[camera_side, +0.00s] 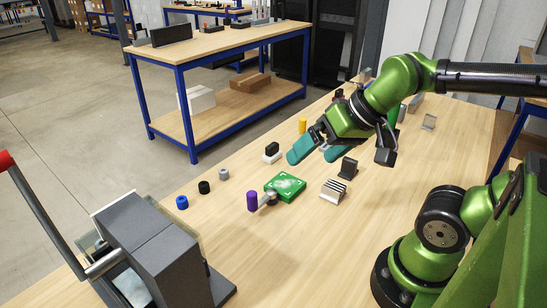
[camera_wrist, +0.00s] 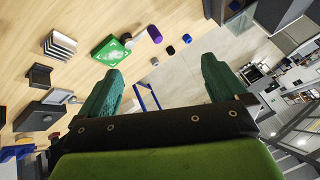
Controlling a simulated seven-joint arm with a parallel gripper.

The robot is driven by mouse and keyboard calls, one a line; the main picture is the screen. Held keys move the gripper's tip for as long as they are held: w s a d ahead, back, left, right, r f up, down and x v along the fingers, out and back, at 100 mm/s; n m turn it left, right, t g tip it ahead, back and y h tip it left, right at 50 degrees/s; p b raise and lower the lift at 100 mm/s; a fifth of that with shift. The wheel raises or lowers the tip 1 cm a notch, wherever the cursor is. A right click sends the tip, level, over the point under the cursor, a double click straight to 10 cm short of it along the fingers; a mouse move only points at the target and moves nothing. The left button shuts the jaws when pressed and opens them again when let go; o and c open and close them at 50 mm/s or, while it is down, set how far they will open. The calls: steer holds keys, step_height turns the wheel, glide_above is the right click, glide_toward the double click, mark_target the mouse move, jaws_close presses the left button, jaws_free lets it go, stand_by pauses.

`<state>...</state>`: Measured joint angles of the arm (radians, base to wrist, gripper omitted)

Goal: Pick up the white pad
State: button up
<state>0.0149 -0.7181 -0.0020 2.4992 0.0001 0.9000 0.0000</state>
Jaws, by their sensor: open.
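I cannot single out a plain white pad with certainty. A small block with a black top and a white lower part (camera_side: 271,154) stands on the wooden table left of my gripper. A striped white-and-dark block (camera_side: 334,190) sits nearer the camera, and it also shows at the upper left of the wrist view (camera_wrist: 60,43). My gripper (camera_side: 319,152) has teal fingers spread apart, above the table and behind the green board. In the wrist view the gap between the fingers (camera_wrist: 161,65) is empty.
A green board (camera_side: 287,187) with white markings lies mid-table, a purple cylinder (camera_side: 252,201) beside it. Black (camera_side: 204,187) and blue (camera_side: 182,202) rings lie left. A black holder (camera_side: 348,168) stands right. A dark grey machine (camera_side: 150,245) fills the front left. The table's front middle is clear.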

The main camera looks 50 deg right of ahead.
steer(key=w+d+f+m+g, duration=0.2)
steer(key=w+d+f+m, duration=0.1)
steer(key=w+d+m, duration=0.5)
steer(key=m+h, duration=0.2)
steer(key=m, duration=2.2)
glide_toward(273, 145)
steer(key=shift+g, duration=0.3)
steer(key=x, duration=0.6)
steer(key=shift+w+d+f, duration=0.2)
steer(key=shift+w+d, duration=0.05)
steer(key=shift+w, duration=0.3)
steer(key=shift+a+x, duration=0.15)
steer(key=shift+x, duration=1.2)
steer(key=shift+a+x, duration=0.1)
steer(key=shift+x, duration=1.3)
